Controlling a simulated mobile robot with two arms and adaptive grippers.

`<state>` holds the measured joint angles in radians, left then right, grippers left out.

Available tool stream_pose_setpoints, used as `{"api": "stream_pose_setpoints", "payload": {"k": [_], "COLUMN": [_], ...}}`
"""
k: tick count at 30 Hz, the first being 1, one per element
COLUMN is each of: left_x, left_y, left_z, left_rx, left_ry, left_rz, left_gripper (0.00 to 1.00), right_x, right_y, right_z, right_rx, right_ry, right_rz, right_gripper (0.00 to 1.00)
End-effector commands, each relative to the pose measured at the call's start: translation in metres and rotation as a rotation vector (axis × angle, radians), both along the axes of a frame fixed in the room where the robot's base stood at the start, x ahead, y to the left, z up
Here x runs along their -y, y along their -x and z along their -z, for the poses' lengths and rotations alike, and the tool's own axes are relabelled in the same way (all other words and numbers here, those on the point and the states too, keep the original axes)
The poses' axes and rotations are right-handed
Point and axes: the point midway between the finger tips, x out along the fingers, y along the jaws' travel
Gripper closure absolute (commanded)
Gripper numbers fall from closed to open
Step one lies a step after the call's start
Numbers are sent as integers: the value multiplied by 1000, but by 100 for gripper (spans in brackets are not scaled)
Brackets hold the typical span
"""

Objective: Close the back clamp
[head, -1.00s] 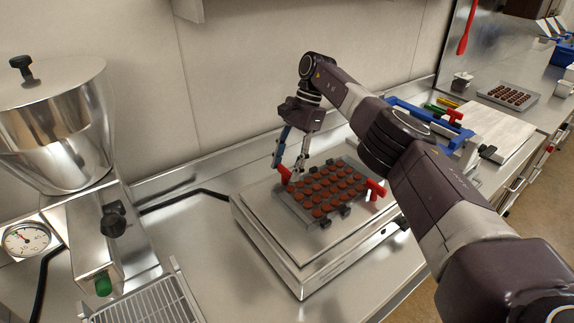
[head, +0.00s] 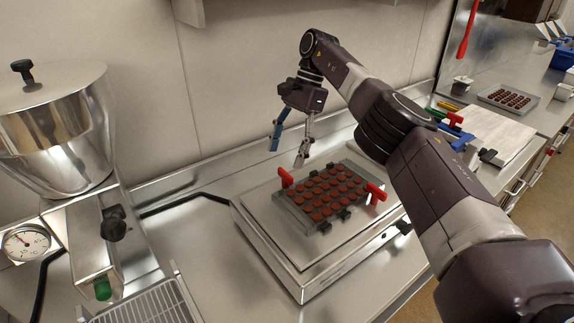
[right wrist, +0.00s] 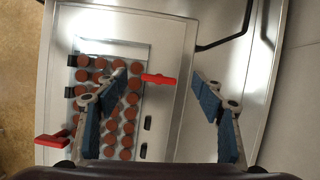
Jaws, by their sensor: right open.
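A mould with brown chocolates (head: 328,194) in several rows lies on the flat steel top of the machine (head: 255,212). A red clamp (head: 286,178) is at the mould's left back end, and another red clamp (head: 376,191) is at its right end. My right gripper (head: 287,155) is open and empty, above the left back clamp and apart from it. In the right wrist view that clamp (right wrist: 158,79) shows as a red bar between the spread fingers (right wrist: 168,96). The other red clamp (right wrist: 52,140) is at lower left there. My left gripper is not in view.
A steel hopper machine (head: 60,130) with a gauge stands at the left. A black cable (head: 180,203) runs along the counter behind. A pale board (head: 498,135) and a tray of chocolates (head: 508,98) are at the right. The wall is close behind my gripper.

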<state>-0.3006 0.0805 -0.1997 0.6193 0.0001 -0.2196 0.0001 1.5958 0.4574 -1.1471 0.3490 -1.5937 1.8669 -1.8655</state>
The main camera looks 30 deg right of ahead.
Motion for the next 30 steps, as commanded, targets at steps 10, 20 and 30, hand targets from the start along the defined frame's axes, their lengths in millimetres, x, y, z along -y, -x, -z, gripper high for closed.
{"api": "stream_pose_setpoints", "payload": {"k": [10,20,30], "left_x": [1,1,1], "left_y": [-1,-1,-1], "left_z": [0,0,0], "left_rx": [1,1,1], "left_ry": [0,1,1], "left_rz": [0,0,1], "left_gripper": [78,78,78], "right_x": [-1,-1,-1], "right_y": [0,1,1], "right_z": [-35,-41,-40], "right_rx": [0,1,1], "right_ry": [1,2,2], "right_rz": [0,-1,-1], "right_gripper": [38,38,38]}}
